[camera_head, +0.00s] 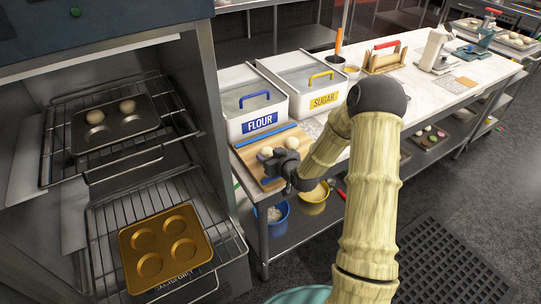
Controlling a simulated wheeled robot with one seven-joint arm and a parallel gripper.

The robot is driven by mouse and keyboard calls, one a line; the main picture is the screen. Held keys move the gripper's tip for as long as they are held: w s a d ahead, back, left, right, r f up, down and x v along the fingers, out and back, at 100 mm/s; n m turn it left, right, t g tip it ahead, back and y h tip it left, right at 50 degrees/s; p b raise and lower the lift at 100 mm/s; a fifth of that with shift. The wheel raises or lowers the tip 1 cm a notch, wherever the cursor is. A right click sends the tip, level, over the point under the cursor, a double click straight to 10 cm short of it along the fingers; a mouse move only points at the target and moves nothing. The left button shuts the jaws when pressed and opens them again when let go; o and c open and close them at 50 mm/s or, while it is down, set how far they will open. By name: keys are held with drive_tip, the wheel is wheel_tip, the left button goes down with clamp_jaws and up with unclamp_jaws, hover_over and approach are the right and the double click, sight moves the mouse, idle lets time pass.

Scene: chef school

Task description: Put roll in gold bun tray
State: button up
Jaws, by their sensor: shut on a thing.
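The gold bun tray (150,267) lies on the lower pulled-out oven rack at the lower left, and its round cups are empty. My gripper (279,164) is over the wooden board at the near left end of the counter, shut on a roll. Two pale round rolls show there, one at the gripper's left (266,152) and one just behind it (292,142). The dark fingers cover part of this spot, so I cannot tell which roll is held, or whether it is lifted off the board.
A dark bun tray (118,128) with two rolls sits on the upper oven rack (67,178), above and behind the gold tray. The flour bin (240,106) and sugar bin (298,82) stand behind the board. Blue (273,221) and yellow (314,205) bowls sit on the shelf below.

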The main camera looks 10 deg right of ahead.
drive_tip(key=o, duration=1)
drive_tip(key=shift+f, duration=0.1)
drive_tip(key=shift+c, duration=0.2)
drive_tip(key=shift+p, duration=0.35)
drive_tip(key=b+v, duration=1.3)
drive_tip(key=v, duration=0.4)
drive_tip(key=shift+s+a+r, duration=0.2)
drive_tip(key=shift+r, duration=0.05)
